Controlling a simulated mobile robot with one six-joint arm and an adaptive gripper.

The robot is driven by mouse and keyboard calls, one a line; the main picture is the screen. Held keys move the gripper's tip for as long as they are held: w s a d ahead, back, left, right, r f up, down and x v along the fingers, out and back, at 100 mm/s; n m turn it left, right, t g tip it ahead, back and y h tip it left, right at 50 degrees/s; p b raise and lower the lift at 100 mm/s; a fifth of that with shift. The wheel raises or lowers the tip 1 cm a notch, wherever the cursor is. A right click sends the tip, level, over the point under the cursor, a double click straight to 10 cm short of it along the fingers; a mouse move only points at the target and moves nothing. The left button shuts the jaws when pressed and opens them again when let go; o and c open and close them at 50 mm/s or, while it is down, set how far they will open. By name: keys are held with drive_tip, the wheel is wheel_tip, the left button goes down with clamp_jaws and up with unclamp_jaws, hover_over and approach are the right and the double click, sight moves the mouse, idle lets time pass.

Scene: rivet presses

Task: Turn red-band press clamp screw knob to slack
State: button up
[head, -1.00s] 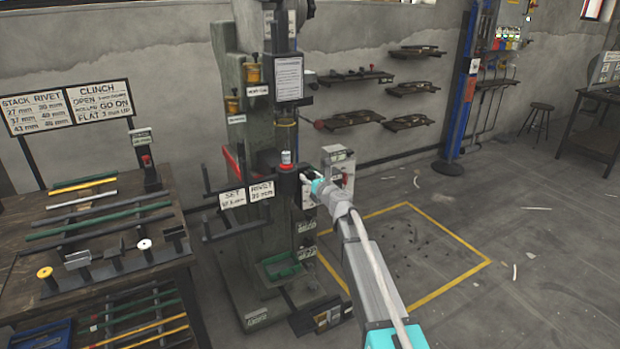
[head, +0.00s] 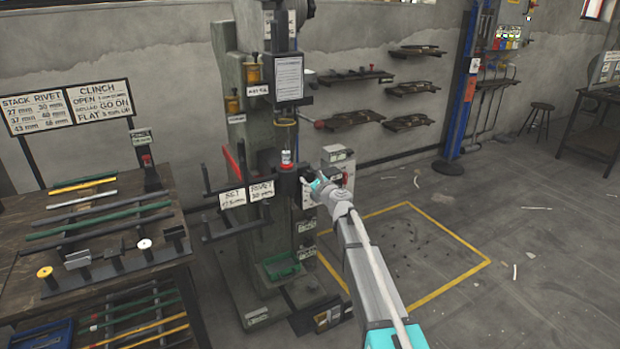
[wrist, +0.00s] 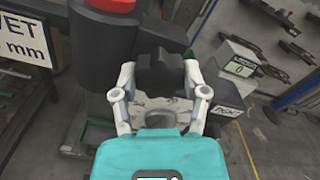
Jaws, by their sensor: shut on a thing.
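The press (head: 252,120) is a tall grey-green machine in the middle of the head view, with a red ring (head: 287,165) low on its tooling. The clamp screw knob (wrist: 160,72) is black and lobed, in the upper middle of the wrist view, beside a dark cylinder with a red top (wrist: 112,6). My gripper (wrist: 160,82) is shut on the knob, one finger on each side. In the head view my gripper (head: 311,186) reaches the press's right side, and the knob is too small to make out there. Its turn angle cannot be read.
A "SET / RIVET" sign (head: 246,194) and dark bars stand left of the knob. A box with a label (head: 338,165) stands close on the right. A workbench (head: 90,270) with rods is at the left. The yellow-marked floor (head: 410,255) is largely open.

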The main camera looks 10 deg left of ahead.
drive_tip(key=n, duration=0.7)
drive_tip(key=shift+s+a, duration=0.1)
drive_tip(key=n, duration=0.6)
drive_tip(key=shift+f+n, duration=0.1)
drive_tip(key=shift+n, duration=0.2)
drive_tip(key=o, duration=1.1)
drive_tip(key=shift+o, duration=0.2)
drive_tip(key=v, duration=1.2)
